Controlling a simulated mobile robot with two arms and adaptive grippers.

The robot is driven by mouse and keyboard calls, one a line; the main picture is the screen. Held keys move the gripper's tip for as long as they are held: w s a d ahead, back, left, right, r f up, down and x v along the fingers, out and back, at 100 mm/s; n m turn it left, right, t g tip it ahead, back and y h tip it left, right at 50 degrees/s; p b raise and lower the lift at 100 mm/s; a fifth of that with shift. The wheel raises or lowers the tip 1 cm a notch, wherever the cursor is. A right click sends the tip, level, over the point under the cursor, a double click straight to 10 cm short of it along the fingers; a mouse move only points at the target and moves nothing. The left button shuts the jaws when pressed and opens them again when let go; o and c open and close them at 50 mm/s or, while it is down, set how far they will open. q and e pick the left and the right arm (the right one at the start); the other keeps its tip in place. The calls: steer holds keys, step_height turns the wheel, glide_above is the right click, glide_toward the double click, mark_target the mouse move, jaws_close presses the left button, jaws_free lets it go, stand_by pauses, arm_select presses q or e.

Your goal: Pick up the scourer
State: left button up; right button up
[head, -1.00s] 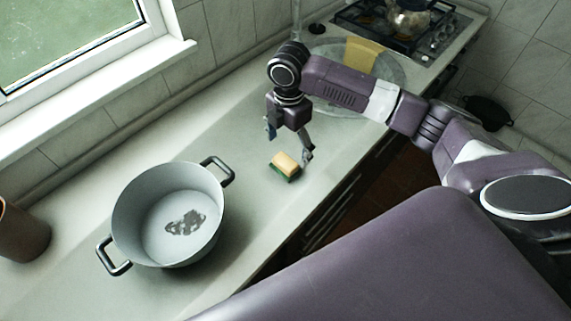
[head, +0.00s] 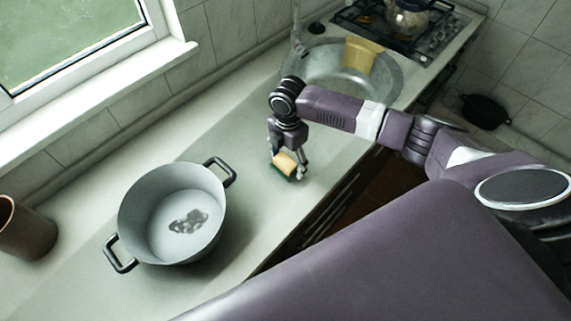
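The scourer (head: 284,163) is a small block, yellow on top and green below, on the grey counter (head: 235,139) to the right of the pot. My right gripper (head: 288,160) points down over it, with one finger on its left side and one on its right. The fingers hide part of the scourer. Whether they press on it or stand just clear of it is too small to tell. The scourer shows no clear lift off the counter. My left gripper is not in view.
A large grey enamel pot (head: 150,215) with black handles stands left of the scourer. A round metal sink (head: 325,65) with a yellow cloth (head: 361,55) on it, and a gas hob with a kettle (head: 408,18), lie beyond. A brown pot (head: 24,230) stands far left.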

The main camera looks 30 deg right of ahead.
mark_target(287, 159)
steer(key=c, duration=0.7)
steer(key=shift+r+b, duration=2)
steer(key=shift+r, duration=8.05)
